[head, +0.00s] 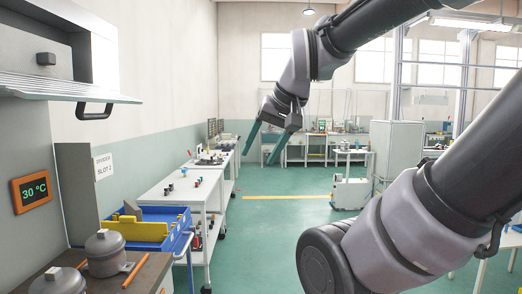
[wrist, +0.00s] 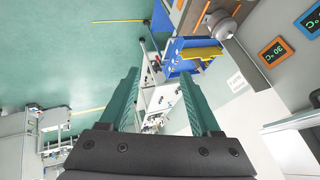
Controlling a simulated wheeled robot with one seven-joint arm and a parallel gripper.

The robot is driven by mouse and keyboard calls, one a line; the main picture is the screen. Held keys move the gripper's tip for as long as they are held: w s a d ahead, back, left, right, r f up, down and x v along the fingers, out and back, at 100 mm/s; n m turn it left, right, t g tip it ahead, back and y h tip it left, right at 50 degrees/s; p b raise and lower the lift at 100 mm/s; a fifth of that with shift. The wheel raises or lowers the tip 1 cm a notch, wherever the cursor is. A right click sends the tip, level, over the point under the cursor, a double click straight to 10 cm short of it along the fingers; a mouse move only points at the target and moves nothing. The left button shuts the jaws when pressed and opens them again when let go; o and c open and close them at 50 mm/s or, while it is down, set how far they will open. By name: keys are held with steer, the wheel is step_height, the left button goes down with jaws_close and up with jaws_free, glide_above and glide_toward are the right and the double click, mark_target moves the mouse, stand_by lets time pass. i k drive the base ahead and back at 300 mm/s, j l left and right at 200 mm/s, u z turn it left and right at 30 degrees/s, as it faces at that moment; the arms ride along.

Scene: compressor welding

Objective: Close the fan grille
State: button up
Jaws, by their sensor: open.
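The fan grille (head: 60,90) is a pale ribbed panel at the upper left of the head view. It sticks out nearly level from the wall below a dark-edged recess (head: 70,45), so it stands open. A dark handle (head: 95,112) hangs under its front right edge. In the wrist view a pale edge, likely the grille (wrist: 290,122), shows at the lower right. My gripper (head: 259,155) has green fingers, open and empty, pointing down in free air. It is well right of the handle and apart from it. The fingers also show in the wrist view (wrist: 160,80).
A 30 °C display (head: 34,191) is on the wall below the grille. A grey divider (head: 76,190), blue bin (head: 180,240) and grey canisters (head: 104,250) stand below. White tables (head: 160,190) line the left wall. The green floor in the middle is clear.

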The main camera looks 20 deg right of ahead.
mark_target(24, 86)
steer(key=l+u, duration=0.1)
steer(key=u, duration=0.75)
steer(key=k+l+u, duration=0.1)
steer(key=u, duration=0.75)
steer(key=k+l, duration=0.4)
steer(key=k, duration=0.15)
steer(key=k+l, duration=0.45)
steer(key=i+j, duration=0.15)
steer(key=j, duration=0.15)
steer(key=i+j+z, duration=0.1)
steer(key=j, duration=0.25)
steer(key=i+j, duration=0.2)
steer(key=j, duration=0.1)
